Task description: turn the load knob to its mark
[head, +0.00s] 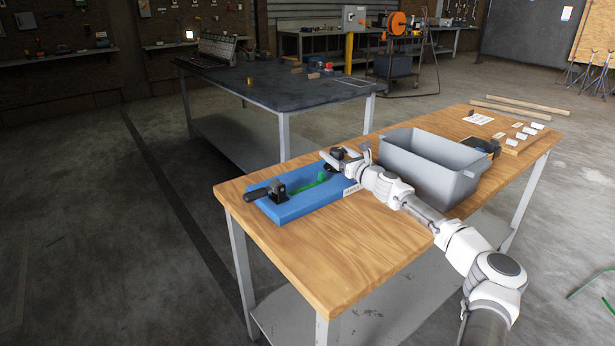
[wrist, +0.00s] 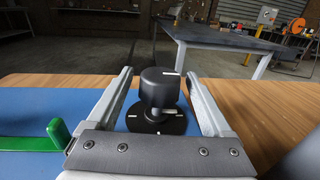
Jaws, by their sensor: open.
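The load knob (wrist: 160,88) is a black round cap with a short white line on its top, standing upright on a dark round base (wrist: 158,122) with small white marks. In the wrist view it stands between the two fingers of my gripper (wrist: 158,74), with a gap on each side. My gripper is open and holds nothing. In the head view my gripper (head: 342,156) is over the far right end of the blue fixture (head: 312,205), and the knob is largely hidden there. I cannot tell which base mark is the target.
A green lever (wrist: 28,143) lies on the fixture left of the knob. A black clamp-like part (head: 278,191) sits at the fixture's left end. A grey bin (head: 425,172) stands close on the right. The wooden bench top (head: 350,245) is bare in front.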

